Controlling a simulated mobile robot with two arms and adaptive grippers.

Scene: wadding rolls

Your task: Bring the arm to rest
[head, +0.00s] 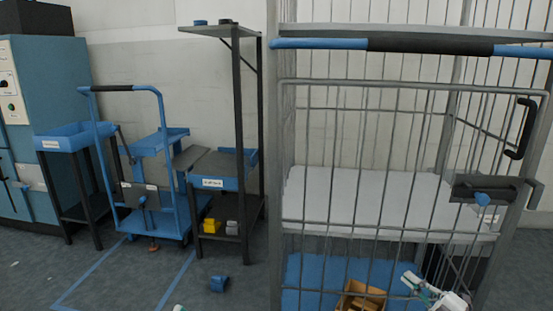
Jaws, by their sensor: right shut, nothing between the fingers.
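My right gripper (412,283) shows at the bottom right, in front of the wire cage trolley (380,84). It is small in the picture, shut and empty. Part of my white arm shows just behind it, cut off by the bottom edge. No wadding roll can be made out clearly.
The cage has a white shelf (370,195) and a blue floor (305,270); a box of brown pieces (360,296) shows low down. Left stand a blue cart (162,110), a dark rack (240,130) and a blue cabinet (45,80).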

